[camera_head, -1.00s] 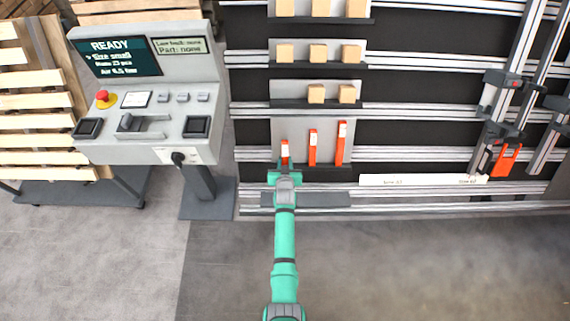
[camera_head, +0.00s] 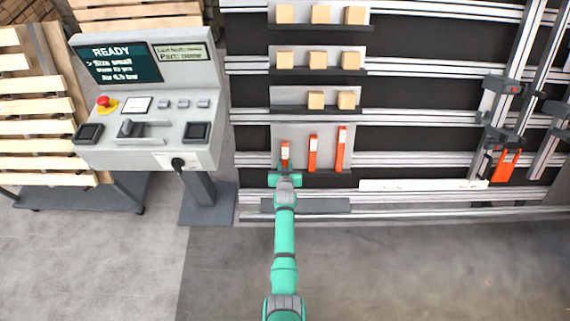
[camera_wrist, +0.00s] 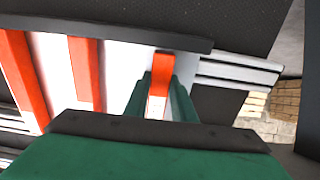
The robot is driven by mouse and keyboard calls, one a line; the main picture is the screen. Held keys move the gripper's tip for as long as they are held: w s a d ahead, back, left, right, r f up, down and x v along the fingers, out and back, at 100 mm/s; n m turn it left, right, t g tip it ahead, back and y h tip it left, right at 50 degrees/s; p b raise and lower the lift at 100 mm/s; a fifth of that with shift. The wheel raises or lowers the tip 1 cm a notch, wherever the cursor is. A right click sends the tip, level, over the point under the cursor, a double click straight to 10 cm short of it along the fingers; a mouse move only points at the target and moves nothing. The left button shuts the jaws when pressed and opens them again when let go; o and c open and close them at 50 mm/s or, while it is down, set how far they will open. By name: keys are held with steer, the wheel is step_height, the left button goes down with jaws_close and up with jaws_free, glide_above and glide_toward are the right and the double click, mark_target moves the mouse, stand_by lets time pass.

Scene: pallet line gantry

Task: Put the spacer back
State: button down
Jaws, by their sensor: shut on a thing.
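Three orange-red spacers of rising length with pale labels stand upright in a row against a grey back plate on the rack's lowest shelf. The short spacer (camera_head: 285,152) is at the left, the medium spacer (camera_head: 312,152) in the middle and the long spacer (camera_head: 341,148) at the right. My gripper (camera_head: 285,174) is at the short spacer's lower end. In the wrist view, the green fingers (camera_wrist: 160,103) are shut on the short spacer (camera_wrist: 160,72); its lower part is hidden. The two longer spacers stand to the left there. Whether the short spacer touches the shelf cannot be told.
Wooden blocks (camera_head: 320,59) fill shelves above. A grey console (camera_head: 140,150) reading READY stands left, beside a pallet stack (camera_head: 35,120). Another orange piece (camera_head: 505,165) is at the gantry on the right. A dark shelf lip (camera_wrist: 130,32) runs close by the spacers. The floor in front is clear.

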steer(key=shift+w+f, duration=0.15)
steer(key=shift+w, duration=0.15)
stand_by(0.6)
steer(key=shift+s+f, duration=0.15)
steer(key=shift+f, duration=0.1)
stand_by(0.6)
steer(key=c, duration=1.4)
jaws_free()
steer(key=v, duration=1)
steer(key=shift+s+r, duration=0.15)
steer(key=shift+s, duration=0.25)
